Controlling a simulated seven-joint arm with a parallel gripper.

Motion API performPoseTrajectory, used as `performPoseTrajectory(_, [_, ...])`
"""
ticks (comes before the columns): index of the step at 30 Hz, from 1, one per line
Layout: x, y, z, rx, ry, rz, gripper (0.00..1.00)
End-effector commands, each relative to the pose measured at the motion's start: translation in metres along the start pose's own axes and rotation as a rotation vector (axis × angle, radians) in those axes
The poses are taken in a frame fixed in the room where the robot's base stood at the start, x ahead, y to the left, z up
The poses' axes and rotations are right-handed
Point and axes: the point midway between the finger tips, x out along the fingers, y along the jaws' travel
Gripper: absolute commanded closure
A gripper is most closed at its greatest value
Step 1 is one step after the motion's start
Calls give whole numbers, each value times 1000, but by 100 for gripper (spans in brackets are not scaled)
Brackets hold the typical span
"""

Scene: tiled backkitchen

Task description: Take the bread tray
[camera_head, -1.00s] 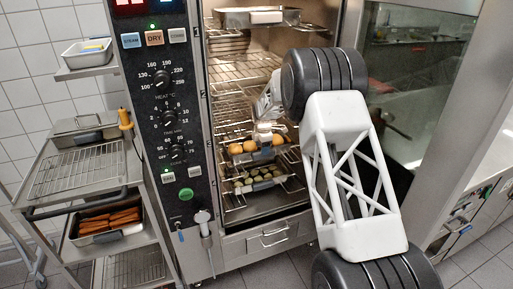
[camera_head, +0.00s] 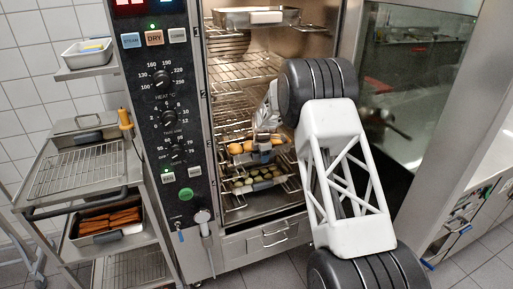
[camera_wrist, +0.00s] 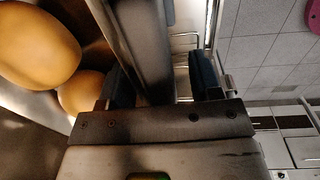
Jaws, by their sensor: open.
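The bread tray (camera_head: 246,161) holds round golden buns and sits on a middle rack level inside the open oven. In the wrist view, its grey wall (camera_wrist: 137,42) runs between my two fingers, with large buns (camera_wrist: 36,45) on the left. My gripper (camera_head: 265,143) is open at the tray's front edge, and it also shows in the wrist view (camera_wrist: 160,78). One dark finger is on the bun side and the other on the outer side. I cannot tell whether either touches the wall. My arm and gripper hide part of the tray's right side in the head view.
A tray of round, pale green slices (camera_head: 257,184) sits just below. Another steel tray (camera_head: 256,17) is at the top of the oven. The control panel (camera_head: 165,110) stands left of the opening, the glass door (camera_head: 415,90) right. A trolley (camera_head: 75,175) holds a carrot tray (camera_head: 108,221).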

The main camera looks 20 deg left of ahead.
Motion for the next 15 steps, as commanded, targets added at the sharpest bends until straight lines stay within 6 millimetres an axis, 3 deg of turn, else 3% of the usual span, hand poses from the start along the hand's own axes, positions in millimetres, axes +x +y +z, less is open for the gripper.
performPoseTrajectory(15, [8, 0, 0, 0, 0, 1, 42])
